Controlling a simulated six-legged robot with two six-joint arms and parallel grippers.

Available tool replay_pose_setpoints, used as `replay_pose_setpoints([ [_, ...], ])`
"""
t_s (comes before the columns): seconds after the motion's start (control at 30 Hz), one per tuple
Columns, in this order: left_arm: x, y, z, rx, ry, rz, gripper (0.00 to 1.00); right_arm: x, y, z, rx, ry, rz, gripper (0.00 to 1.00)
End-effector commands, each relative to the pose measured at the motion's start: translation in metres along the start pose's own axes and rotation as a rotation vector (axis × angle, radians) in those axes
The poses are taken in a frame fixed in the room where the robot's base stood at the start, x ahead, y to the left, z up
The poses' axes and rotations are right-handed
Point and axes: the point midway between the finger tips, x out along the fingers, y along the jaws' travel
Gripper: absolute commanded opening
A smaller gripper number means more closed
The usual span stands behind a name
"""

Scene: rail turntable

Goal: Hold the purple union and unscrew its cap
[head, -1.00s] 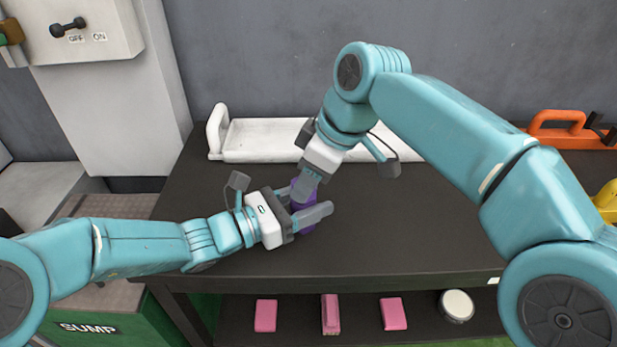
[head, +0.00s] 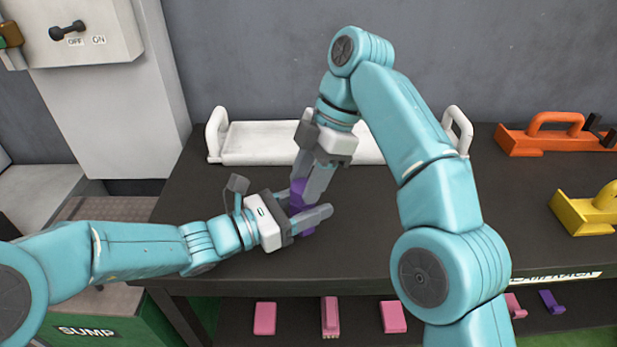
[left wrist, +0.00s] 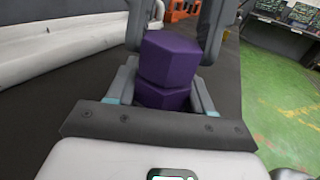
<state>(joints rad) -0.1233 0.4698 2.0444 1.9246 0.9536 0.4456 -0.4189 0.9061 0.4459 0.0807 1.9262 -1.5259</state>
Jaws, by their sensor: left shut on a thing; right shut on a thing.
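The purple union (head: 304,222) stands upright on the dark table, partly hidden by both grippers. In the left wrist view its six-sided cap (left wrist: 168,58) sits on top of the lower purple body (left wrist: 162,97). My left gripper (head: 311,206) comes in from the left and is shut around the lower body. My right gripper (head: 308,185) comes down from above and is shut on the cap, one finger on each side. In the left wrist view the cap looks slightly turned against the body. Whether a gap lies between them I cannot tell.
A white tray with handles (head: 260,140) lies at the back of the table (head: 400,232). An orange handled block (head: 545,140) and a yellow one (head: 585,212) are at the right. Pink blocks (head: 392,316) lie on the shelf below. The table's middle right is clear.

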Motion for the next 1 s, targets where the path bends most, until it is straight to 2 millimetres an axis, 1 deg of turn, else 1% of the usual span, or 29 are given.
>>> replay_pose_setpoints([
  [0.13,0.0003,-0.0001,0.0004,0.0,-0.001,0.0,0.0,0.0025,-0.0001,-0.0003,-0.054,0.001,-0.024,0.05],
  [0.4,0.0003,0.0003,0.0004,-0.002,-0.002,0.001,0.0,0.0031,-0.0011,-0.0001,-0.062,0.0,-0.031,0.05],
  [0.43,0.0003,0.0003,0.0004,-0.002,-0.002,0.001,0.0,0.0031,-0.0011,-0.0001,-0.061,0.0,-0.031,0.52],
  [0.5,0.0003,0.0003,0.0004,-0.002,-0.002,0.001,0.0,0.003,-0.0011,-0.0001,-0.061,0.0,-0.031,0.72],
  [0.7,0.0002,0.0002,0.0003,-0.001,-0.001,0.001,0.0,0.0019,-0.0008,0.0001,-0.059,0.0,-0.026,0.72],
  [0.73,0.0001,0.0002,0.0003,-0.001,-0.001,0.001,0.0,0.0019,-0.0008,0.0002,-0.059,0.0,-0.026,0.77],
  [1.0,0.0001,0.0,0.0002,0.0,-0.001,0.0,0.0,0.0011,-0.0007,0.0002,-0.056,0.0,-0.023,0.77],
])
